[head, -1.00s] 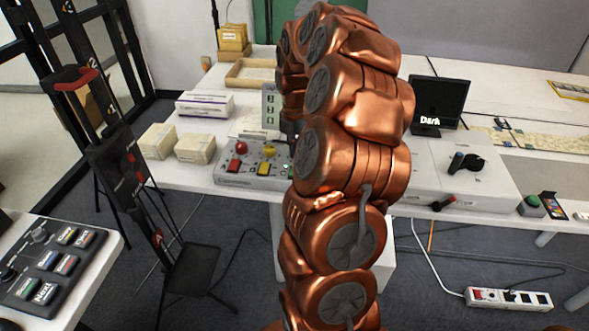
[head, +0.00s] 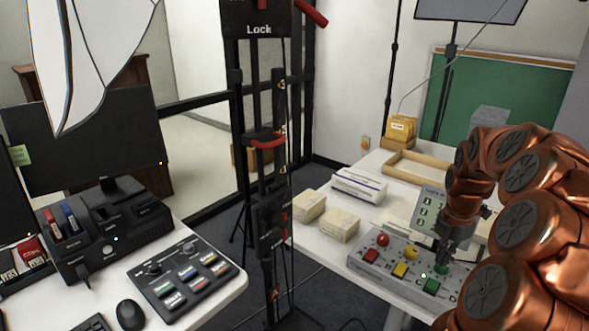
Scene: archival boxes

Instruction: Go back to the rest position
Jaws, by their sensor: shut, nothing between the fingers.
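My copper arm fills the right side of the head view. My gripper (head: 443,262) is shut and empty, pointing down at the grey button panel (head: 385,268), close to its green buttons. I cannot tell whether it touches a button. The panel carries a red knob, a yellow knob and several square buttons, and stands on the white table. The right end of the panel is hidden behind my arm.
Two cream boxes (head: 338,225) and a white box (head: 359,186) stand left of the panel. A wooden tray (head: 428,166) lies behind. A black stand labelled Lock (head: 268,130) rises left of the table. A desk (head: 215,308) with a control box (head: 183,277) is at lower left.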

